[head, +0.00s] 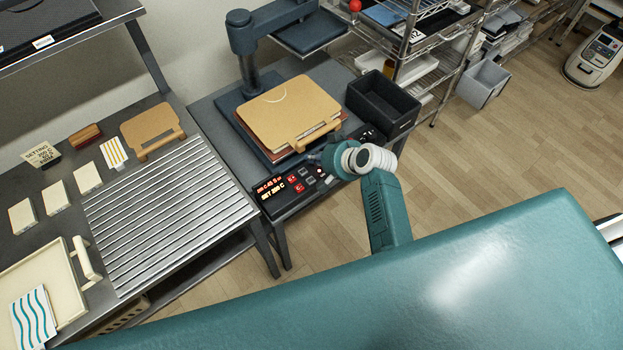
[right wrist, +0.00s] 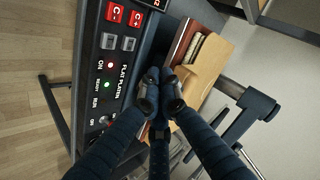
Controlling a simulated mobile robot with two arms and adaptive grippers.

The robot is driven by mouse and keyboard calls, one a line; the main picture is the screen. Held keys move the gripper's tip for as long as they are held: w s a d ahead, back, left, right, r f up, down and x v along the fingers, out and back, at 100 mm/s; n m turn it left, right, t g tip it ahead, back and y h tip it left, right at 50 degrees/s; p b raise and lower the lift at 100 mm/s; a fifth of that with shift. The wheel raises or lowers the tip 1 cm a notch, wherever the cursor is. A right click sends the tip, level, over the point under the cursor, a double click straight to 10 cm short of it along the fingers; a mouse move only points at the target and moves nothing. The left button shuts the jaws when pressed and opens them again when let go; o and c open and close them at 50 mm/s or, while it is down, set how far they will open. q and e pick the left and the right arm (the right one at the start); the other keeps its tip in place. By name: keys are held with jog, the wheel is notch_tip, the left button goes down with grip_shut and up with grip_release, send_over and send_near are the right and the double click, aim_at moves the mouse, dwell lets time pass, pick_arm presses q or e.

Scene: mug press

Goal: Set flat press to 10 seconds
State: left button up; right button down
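The flat press (head: 262,150) stands on a grey table, with a tan board with a handle (head: 290,108) lying on its bed. Its black control panel (head: 277,208) faces the front; the lit display (head: 272,194) seems to read "SET 200 C" on its lower line, and the upper line is too small to read surely. In the right wrist view the panel (right wrist: 88,75) shows red C- and C+ buttons (right wrist: 125,14), grey buttons (right wrist: 118,42), and red and green lamps. My right gripper (right wrist: 159,76) has its fingertips together, empty, beside the panel near the board's edge. My left gripper is out of view.
A black bin (head: 383,105) stands right of the press. A wire shelf (head: 420,45) stands behind. Open floor lies to the right.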

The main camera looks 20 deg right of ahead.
jog(key=shift+f, duration=0.1)
jog(key=b, duration=0.8)
send_over(313, 181)
notch_tip(313, 181, down, 7)
jog(key=shift+f, duration=0.85)
jog(key=shift+b, duration=0.3)
jog(key=shift+f, duration=0.4)
jog(key=shift+f+b, duration=0.35)
jog(key=shift+f, duration=0.1)
dwell(0.5)
jog(key=shift+r, duration=0.1)
jog(key=shift+s+r+p, duration=0.1)
jog(key=shift+r+p, duration=0.65)
jog(key=shift+p, duration=0.25)
